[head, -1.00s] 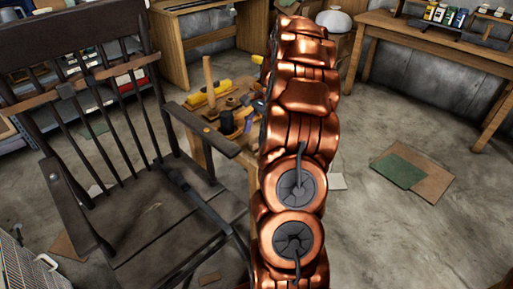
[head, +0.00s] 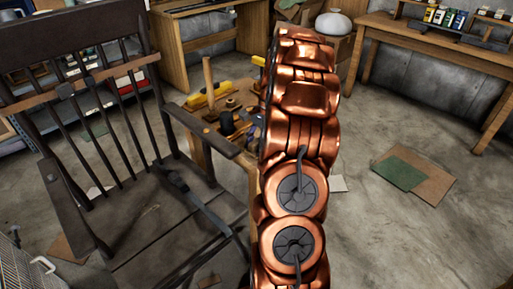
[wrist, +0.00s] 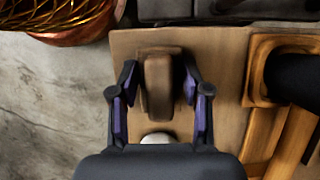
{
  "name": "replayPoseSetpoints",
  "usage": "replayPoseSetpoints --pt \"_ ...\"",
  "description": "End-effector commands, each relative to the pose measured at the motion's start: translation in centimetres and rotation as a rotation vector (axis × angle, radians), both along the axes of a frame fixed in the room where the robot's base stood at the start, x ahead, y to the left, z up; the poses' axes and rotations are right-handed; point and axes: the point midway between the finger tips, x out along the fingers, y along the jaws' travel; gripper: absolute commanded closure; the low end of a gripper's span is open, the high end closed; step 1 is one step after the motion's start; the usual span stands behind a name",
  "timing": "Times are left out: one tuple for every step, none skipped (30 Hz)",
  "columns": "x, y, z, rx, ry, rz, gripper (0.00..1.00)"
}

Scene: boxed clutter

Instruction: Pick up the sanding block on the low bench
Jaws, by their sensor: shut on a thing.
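The sanding block (wrist: 158,88) is a brown, rounded block in the wrist view, lying lengthwise between the fingers of my gripper (wrist: 160,88). The purple-padded fingers are shut on it, one on each side. Below it is the tan wooden top of the low bench (wrist: 222,60); I cannot tell whether the block touches it. In the head view the low bench (head: 202,152) stands behind the chair, partly covered by my copper arm. The block and my gripper cannot be made out there.
A dark wooden chair (head: 118,145) stands close on the left. Yellow tools (head: 205,97) crowd the bench. Open floor (head: 400,245) lies to the right.

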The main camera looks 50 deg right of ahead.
Motion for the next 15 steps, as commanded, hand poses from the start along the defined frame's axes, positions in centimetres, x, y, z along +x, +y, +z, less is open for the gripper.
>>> replayPoseSetpoints --pt "0.00 0.00 0.00 0.000 0.000 0.000 0.74" --pt "0.00 0.00 -0.01 0.000 0.000 0.000 0.77" --pt "0.00 0.00 -0.01 0.000 0.000 0.000 0.81" --pt "0.00 0.00 -0.01 0.000 0.000 0.000 0.84" --pt "0.00 0.00 -0.01 0.000 0.000 0.000 0.88" --pt "0.00 0.00 -0.01 0.000 0.000 0.000 0.92" --pt "0.00 0.00 -0.01 0.000 0.000 0.000 0.94" --pt "0.00 0.00 -0.01 0.000 0.000 0.000 0.94" --pt "0.00 0.00 0.00 0.000 0.000 0.000 0.94" --pt "0.00 0.00 0.00 0.000 0.000 0.000 0.95" --pt "0.01 0.00 0.00 0.000 0.000 0.000 0.95" --pt "0.01 0.00 0.00 0.000 0.000 0.000 0.95" --pt "0.00 0.01 0.01 0.000 0.000 0.000 0.95" --pt "0.00 0.00 0.04 0.000 0.000 0.000 0.95" --pt "0.01 0.00 0.12 0.000 0.000 0.000 0.95"
